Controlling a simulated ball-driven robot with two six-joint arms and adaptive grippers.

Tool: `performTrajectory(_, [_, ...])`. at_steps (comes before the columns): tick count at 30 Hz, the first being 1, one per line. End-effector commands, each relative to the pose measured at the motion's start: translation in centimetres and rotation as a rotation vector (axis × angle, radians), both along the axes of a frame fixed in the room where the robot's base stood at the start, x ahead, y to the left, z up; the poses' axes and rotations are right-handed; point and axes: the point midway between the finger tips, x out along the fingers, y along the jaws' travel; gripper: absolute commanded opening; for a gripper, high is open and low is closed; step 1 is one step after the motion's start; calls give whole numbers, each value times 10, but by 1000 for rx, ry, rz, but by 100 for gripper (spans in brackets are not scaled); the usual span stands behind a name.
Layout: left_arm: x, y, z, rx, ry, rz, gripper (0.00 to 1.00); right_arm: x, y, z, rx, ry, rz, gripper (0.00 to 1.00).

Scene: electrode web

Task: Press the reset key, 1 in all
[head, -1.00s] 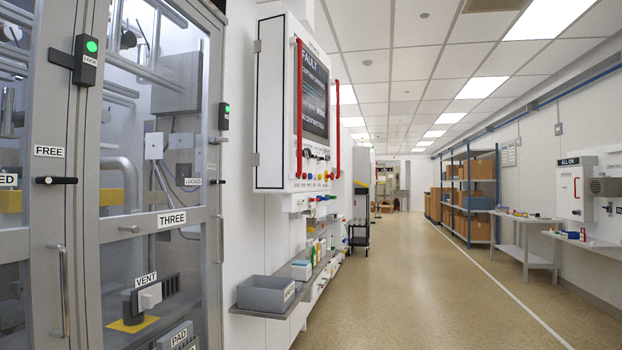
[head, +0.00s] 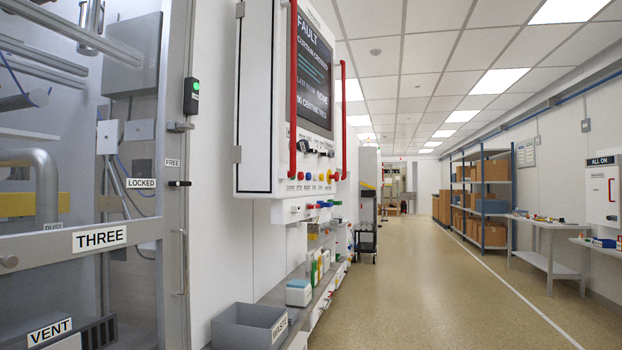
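A white control cabinet (head: 265,120) hangs on the left wall, seen at a steep angle. Its dark screen (head: 313,72) reads FAULT, with further lines of text too slanted to read fully. Below the screen is a row of small coloured keys and knobs (head: 318,174), with tiny labels under them. I cannot tell which of them is the reset key. Red vertical handles (head: 293,100) stand on both sides of the screen. Neither of my grippers is in view.
A grey WASTE bin (head: 243,327) sits on a wall shelf below the cabinet. At left is a glazed machine bay labelled THREE (head: 99,237). A wide clear floor (head: 440,290) runs ahead. Shelving with boxes (head: 482,200) and a side table (head: 548,222) line the right.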

Motion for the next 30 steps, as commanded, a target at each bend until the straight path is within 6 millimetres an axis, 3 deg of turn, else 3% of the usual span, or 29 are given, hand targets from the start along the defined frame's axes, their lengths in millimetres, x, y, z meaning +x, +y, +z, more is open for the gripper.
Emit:
performTrajectory(1, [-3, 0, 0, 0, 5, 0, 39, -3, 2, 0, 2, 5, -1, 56])
performTrajectory(10, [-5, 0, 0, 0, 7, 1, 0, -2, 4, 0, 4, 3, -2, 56])
performTrajectory(30, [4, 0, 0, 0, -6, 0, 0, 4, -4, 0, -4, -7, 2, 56])
